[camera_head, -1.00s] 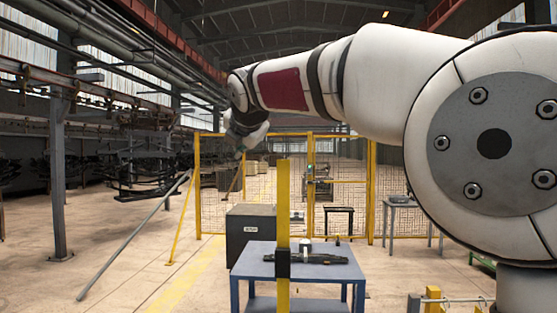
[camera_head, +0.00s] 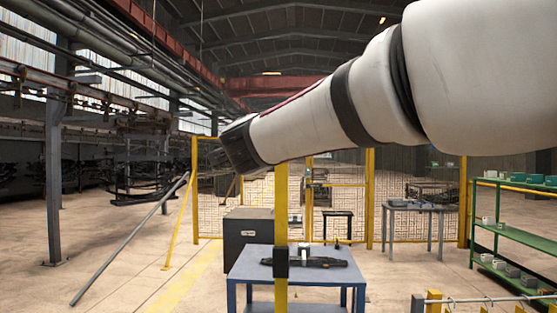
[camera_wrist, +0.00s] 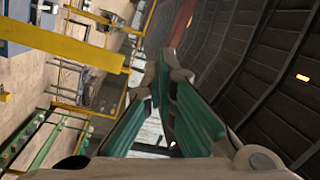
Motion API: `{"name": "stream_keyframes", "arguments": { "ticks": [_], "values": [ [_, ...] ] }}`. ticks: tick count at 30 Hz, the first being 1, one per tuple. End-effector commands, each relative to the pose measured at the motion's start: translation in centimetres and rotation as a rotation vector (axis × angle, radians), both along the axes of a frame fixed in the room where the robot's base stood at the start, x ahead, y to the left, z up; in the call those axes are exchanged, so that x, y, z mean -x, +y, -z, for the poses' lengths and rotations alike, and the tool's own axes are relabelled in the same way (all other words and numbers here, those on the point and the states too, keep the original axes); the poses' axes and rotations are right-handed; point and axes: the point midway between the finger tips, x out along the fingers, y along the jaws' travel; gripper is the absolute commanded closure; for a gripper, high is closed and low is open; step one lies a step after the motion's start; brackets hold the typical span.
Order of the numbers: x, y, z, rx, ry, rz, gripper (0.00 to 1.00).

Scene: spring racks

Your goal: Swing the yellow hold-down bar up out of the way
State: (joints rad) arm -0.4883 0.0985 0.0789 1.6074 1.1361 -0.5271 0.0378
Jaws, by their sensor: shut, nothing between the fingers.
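The yellow hold-down bar (camera_head: 281,210) stands upright in the middle of the head view, with a black block (camera_head: 281,262) on it. Its top meets the outline of my arm, so I cannot tell whether a bit is hidden. In the wrist view, which is rolled sideways, the yellow bar (camera_wrist: 62,45) crosses the upper left and its free end shows. My gripper (camera_wrist: 165,72), with green-padded fingers, is shut and empty. It is apart from the bar in the wrist view. In the head view its fingers are not clear.
A blue table (camera_head: 245,265) with dark parts stands behind the bar. A dark grey box (camera_head: 247,232) and a yellow mesh fence (camera_head: 340,205) are beyond. A green shelf (camera_head: 510,236) stands at right. A rack with hooks (camera_head: 470,300) is at the lower right. Open floor lies at left.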

Motion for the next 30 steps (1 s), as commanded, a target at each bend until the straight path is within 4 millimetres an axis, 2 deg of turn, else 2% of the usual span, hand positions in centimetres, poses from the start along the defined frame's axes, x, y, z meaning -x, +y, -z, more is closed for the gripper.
{"name": "stream_keyframes", "arguments": {
  "ticks": [4, 7, 11, 14, 30],
  "values": [
    [0.3, -3.0, 2.4, -0.276, 0.063, 0.099, 1.0],
    [0.5, -4.0, 3.3, -0.371, 0.08, 0.136, 1.0],
    [0.0, -4.5, 3.6, -0.406, 0.088, 0.151, 1.0],
    [-1.1, -4.5, 3.6, -0.405, 0.088, 0.15, 1.0],
    [-11.0, -5.3, 3.5, -0.4, 0.087, 0.149, 1.0]
  ]
}}
